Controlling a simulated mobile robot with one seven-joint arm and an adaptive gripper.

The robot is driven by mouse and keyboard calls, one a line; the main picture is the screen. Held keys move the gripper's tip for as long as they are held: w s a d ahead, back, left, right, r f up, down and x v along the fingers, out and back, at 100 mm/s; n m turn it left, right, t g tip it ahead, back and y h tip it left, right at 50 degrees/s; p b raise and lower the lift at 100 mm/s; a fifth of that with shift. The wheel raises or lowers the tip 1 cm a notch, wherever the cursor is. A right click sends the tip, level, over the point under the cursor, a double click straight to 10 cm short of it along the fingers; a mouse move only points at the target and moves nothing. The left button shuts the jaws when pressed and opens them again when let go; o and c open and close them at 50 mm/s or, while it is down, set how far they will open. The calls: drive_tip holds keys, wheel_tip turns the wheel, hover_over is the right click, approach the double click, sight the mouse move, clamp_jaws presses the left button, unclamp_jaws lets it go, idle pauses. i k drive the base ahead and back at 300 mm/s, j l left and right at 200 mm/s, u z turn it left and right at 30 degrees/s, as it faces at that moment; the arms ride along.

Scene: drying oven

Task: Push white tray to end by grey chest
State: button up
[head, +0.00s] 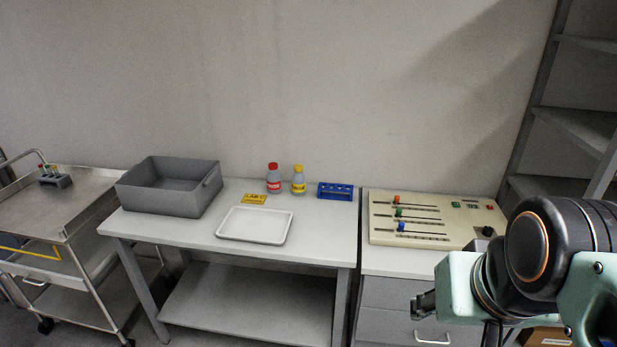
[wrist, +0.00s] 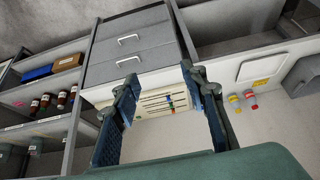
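The white tray (head: 255,225) is a shallow rectangle lying flat on the light-grey table (head: 320,240), near its front edge. In the wrist view the tray (wrist: 262,66) shows at the right, with the picture upside down. A grey drawer chest (head: 395,296) stands just right of the table; its drawers also show in the wrist view (wrist: 130,45). My gripper (head: 424,304) is in front of the drawer chest, well right of the tray. In the wrist view my gripper (wrist: 160,82) is open, with nothing between its fingers.
A grey open bin (head: 170,188) stands left of the tray. Behind the tray are a yellow label (head: 255,199), a red-capped bottle (head: 273,180), a yellow-capped bottle (head: 298,182) and a blue rack (head: 335,191). A slider panel (head: 430,220) tops the drawer chest. Table right of the tray is clear.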

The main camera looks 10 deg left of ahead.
sight(249, 225)
drive_tip(key=i+j+u, duration=0.1)
drive_tip(key=i+j, duration=0.2)
drive_tip(key=j, duration=0.2)
drive_tip(key=i+j+u, duration=0.1)
drive_tip(key=i+j, duration=0.2)
drive_tip(key=j, duration=0.2)
drive_tip(key=i+j+u, duration=0.1)
drive_tip(key=i+j, duration=0.25)
drive_tip(key=j, duration=0.1)
